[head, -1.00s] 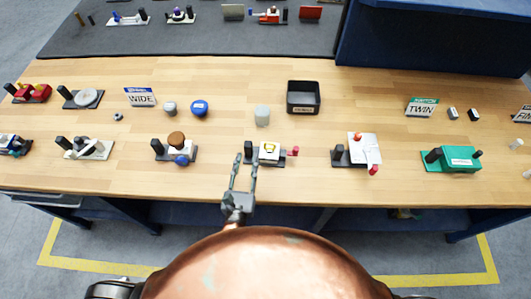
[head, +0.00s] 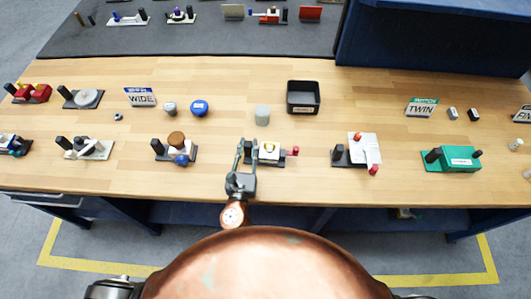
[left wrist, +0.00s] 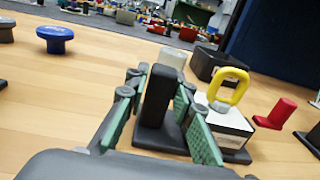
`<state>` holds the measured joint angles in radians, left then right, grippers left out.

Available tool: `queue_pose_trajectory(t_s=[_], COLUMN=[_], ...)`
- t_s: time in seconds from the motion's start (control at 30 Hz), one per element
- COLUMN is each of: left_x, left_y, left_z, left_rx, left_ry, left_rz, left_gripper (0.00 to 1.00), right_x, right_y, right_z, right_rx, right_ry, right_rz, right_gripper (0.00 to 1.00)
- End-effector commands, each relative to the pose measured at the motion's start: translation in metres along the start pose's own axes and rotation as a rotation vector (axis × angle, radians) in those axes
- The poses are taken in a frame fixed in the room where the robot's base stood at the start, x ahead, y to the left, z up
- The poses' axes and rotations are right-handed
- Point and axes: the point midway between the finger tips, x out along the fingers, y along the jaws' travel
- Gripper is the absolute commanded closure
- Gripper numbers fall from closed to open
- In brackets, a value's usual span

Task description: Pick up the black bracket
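The black bracket is a dark upright post on a flat black base, clear in the left wrist view (left wrist: 157,95). In the head view it is small and partly covered by my fingers (head: 248,147). It stands beside a white block (left wrist: 222,122) with a yellow ring (left wrist: 231,85) on top. My left gripper (head: 247,152) has its two fingers on either side of the post. In the left wrist view the green-padded fingers (left wrist: 160,108) are spread with the post between them, and gaps show beside it. My right gripper is not in view.
A red knob (head: 294,151) sits right of the white block. A pale grey block (head: 262,115) and a black bin (head: 303,98) stand behind. A fixture with a brown knob (head: 176,139) is to the left and a white-plated one (head: 364,148) to the right. Bare wood lies between.

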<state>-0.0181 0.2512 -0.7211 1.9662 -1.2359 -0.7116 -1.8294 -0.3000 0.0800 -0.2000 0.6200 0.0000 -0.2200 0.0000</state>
Motion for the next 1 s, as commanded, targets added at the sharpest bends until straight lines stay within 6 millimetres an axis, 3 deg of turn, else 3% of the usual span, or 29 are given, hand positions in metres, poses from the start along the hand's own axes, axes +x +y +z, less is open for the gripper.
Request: queue_pose_trajectory(t_s=[0.3,1.0], left_x=[-0.0003,-0.0001], left_y=[0.0001,-0.0001], left_z=[0.0,0.0086], left_rx=[0.0,-0.003], left_ry=[0.0,-0.006], left_rz=[0.0,0.001], left_gripper=[1.0,1.0], right_x=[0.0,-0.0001], right_y=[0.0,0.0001], right_z=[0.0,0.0], right_rx=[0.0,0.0], right_ry=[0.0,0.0], right_rz=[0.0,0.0], right_gripper=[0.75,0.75])
